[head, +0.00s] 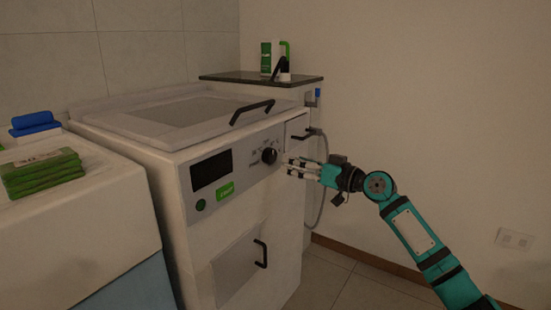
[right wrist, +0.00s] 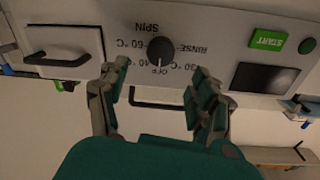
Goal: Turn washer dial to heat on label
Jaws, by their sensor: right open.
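The washer (head: 235,215) stands in the middle of the head view. Its round black dial (head: 270,155) is on the front panel, right of the dark display. In the right wrist view the dial (right wrist: 160,50) appears upside down, ringed by labels reading OFF, 30, 40 and 60 °C, RINSE and SPIN. A pale mark on it seems to point toward OFF. I read no "heat on" label. My right gripper (head: 287,165) is open and empty in front of the panel, just right of the dial. In the wrist view its fingers (right wrist: 160,75) are spread to either side, apart from the dial. My left gripper is not in view.
A green START label (right wrist: 269,39) and dark display (head: 211,171) share the panel. Black handles are on the lid (head: 252,112) and lower door (head: 261,253). A bottle (head: 266,58) stands on the dark shelf behind. Green folded cloths (head: 42,174) lie at left. Floor at right is free.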

